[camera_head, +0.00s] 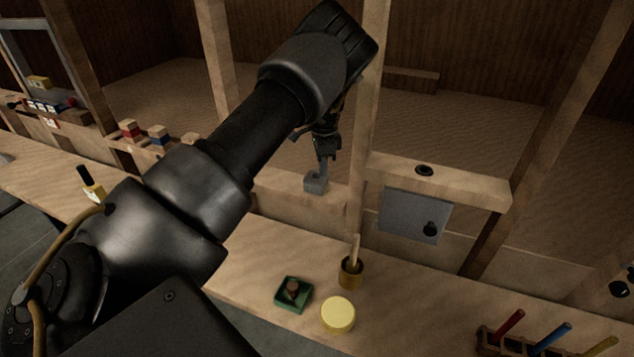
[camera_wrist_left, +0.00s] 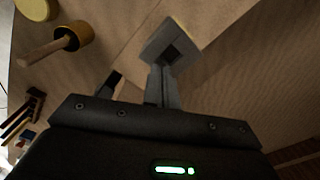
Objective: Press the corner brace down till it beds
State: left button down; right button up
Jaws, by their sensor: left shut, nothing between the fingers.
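The corner brace (camera_head: 315,184) is a small grey block-like piece on the pale wooden rail, left of the upright post, in the head view. In the left wrist view the brace (camera_wrist_left: 170,46) is a grey square with a dark recess, just beyond the fingertips. My left gripper (camera_head: 322,165) points down directly over the brace. In the left wrist view my gripper (camera_wrist_left: 163,76) is shut and empty, its tips at or very near the brace. I cannot tell whether they touch, nor whether the brace sits flush. My right gripper is not in view.
The wooden post (camera_head: 361,150) stands close right of the gripper. A grey panel (camera_head: 413,215) with a black knob is further right.

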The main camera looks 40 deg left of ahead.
aim_at(323, 178)
pick_arm(q)
jog(key=shift+f, duration=0.5)
dwell(0.7)
jog(key=shift+r, duration=0.15)
notch_tip(323, 178, up, 7)
jog(key=p, duration=0.5)
dwell(0.5)
